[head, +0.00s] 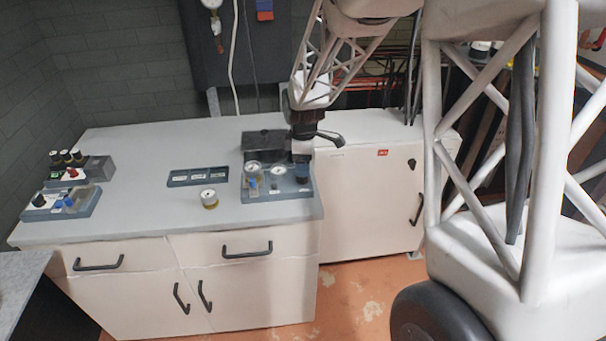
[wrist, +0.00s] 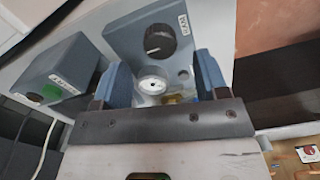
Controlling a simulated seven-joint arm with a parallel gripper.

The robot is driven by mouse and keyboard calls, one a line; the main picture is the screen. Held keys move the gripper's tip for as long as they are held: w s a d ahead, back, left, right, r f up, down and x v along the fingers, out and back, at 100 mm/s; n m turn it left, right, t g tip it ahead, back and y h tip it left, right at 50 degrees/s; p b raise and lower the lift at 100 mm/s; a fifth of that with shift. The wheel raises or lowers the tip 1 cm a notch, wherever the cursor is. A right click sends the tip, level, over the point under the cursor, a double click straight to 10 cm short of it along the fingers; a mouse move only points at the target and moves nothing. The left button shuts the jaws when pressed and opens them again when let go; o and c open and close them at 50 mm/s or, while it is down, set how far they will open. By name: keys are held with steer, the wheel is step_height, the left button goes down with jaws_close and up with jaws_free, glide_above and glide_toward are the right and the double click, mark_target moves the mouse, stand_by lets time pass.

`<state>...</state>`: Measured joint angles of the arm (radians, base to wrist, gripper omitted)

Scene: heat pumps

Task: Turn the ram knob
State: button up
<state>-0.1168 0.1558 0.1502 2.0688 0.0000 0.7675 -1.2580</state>
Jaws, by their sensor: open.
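The ram knob (wrist: 160,40) is a round black knob on a blue-grey box, beside a white "RAM" label (wrist: 183,22) in the wrist view. My gripper (wrist: 160,63) is open, with its two blue fingers apart and nothing held. The knob lies just beyond the fingertips, roughly in line with the gap between them. In the head view my gripper (head: 301,165) is over the right end of the blue-grey panel (head: 285,193) on the worktop. I cannot make out the ram knob there. Whether a finger touches the box is unclear.
A white gauge (wrist: 152,84) shows between the fingers. A second labelled blue box (wrist: 68,68) stands to the left. The worktop's middle left is clear.

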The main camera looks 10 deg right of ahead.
mark_target(302, 179)
steer(key=shift+f, duration=2.4)
steer(key=c, duration=0.9)
